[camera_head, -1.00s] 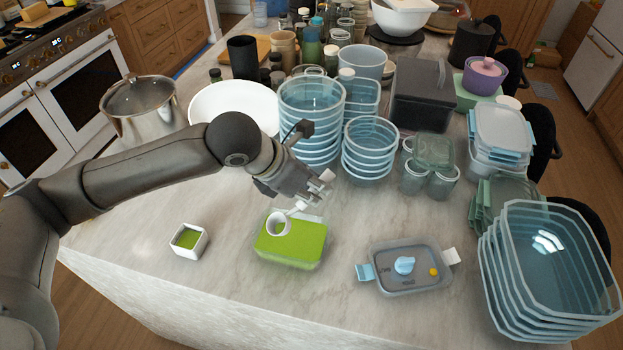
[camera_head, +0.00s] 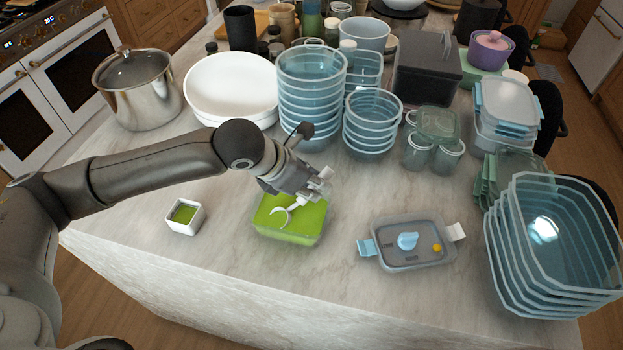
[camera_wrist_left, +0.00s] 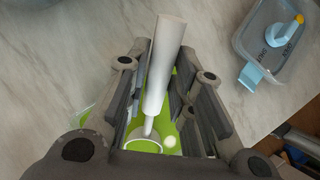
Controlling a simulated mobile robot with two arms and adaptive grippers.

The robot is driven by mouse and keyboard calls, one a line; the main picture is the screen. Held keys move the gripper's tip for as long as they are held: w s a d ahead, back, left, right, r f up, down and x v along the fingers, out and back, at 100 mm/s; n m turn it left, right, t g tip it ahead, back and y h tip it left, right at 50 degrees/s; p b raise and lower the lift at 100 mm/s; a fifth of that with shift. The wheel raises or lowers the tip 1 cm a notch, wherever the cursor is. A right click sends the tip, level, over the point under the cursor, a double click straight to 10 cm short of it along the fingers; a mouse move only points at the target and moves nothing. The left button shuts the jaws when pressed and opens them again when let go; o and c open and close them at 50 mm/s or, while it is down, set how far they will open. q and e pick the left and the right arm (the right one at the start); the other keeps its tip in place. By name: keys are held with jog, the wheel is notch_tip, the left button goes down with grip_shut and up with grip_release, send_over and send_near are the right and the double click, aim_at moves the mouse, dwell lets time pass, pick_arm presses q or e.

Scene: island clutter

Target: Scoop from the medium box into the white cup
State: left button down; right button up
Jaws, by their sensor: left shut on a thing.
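My left gripper (camera_head: 316,186) is shut on the handle of a white scoop (camera_head: 298,203). In the left wrist view the white handle (camera_wrist_left: 165,65) lies between the fingers. The medium box (camera_head: 309,236) is clear-walled and filled with bright green material. The gripper is just above its back right part. The scoop's round bowl is tilted and looks partly sunk in the green material; part of its rim shows. The small square white cup (camera_head: 184,229) stands left of the box with some green material inside. My right gripper is not in view.
A clear lid (camera_head: 413,257) with blue and white clips lies right of the box. Blue container stacks (camera_head: 311,100) stand behind the gripper, with glass jars (camera_head: 447,157) to their right. Large tubs (camera_head: 545,250) fill the right front. The counter between cup and box is bare.

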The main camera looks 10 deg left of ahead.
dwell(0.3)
pick_arm(q)
jog(key=shift+p, duration=0.4)
dwell(1.3)
jog(key=shift+r+p, duration=0.9)
jog(key=shift+p, duration=0.2)
dwell(0.4)
